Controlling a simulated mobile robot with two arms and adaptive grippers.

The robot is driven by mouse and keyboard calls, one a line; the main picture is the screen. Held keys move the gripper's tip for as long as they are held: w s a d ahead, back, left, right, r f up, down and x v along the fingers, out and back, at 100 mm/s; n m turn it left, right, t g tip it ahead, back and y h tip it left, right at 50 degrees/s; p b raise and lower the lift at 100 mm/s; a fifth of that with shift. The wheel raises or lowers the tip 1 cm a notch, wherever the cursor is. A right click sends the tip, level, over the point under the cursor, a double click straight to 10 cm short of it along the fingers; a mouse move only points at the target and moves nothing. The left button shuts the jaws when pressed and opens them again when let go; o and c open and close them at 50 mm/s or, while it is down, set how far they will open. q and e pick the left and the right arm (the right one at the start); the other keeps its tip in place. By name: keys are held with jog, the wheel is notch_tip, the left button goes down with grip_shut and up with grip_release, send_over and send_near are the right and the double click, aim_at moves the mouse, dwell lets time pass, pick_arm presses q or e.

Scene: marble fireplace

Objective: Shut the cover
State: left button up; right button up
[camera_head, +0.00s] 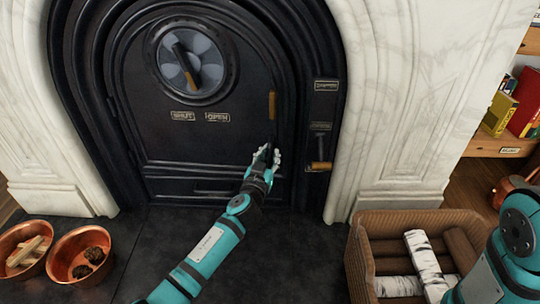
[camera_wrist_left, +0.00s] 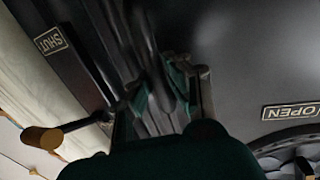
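The black arched iron cover (camera_head: 215,145) fills the fireplace opening. It carries a round vent with a dark lever (camera_head: 186,68) and an upright brass-coloured handle (camera_head: 272,105) near its right edge. I cannot tell whether the cover sits flush in its frame. My left gripper (camera_head: 267,154) is low at the cover's right edge, below that handle. My right gripper is out of view; only part of that arm shows at lower right.
Right of the cover, a latch lever with a brass-coloured grip (camera_head: 321,166) hangs on the frame; its knob shows in the left wrist view (camera_wrist_left: 44,138). A log basket (camera_head: 360,255) stands at lower right. Copper bowls (camera_head: 62,268) sit at lower left. The dark hearth between is clear.

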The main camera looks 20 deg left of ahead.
pick_arm(q)
grip_shut()
jog(key=w, duration=0.2)
jog(key=w+b, duration=0.1)
jog(key=w, duration=0.1)
jog(key=shift+a, duration=0.4)
jog(key=shift+c, duration=0.9)
grip_release()
jog(key=o, duration=0.8)
jog(key=shift+a, duration=0.1)
jog(key=shift+c, duration=0.2)
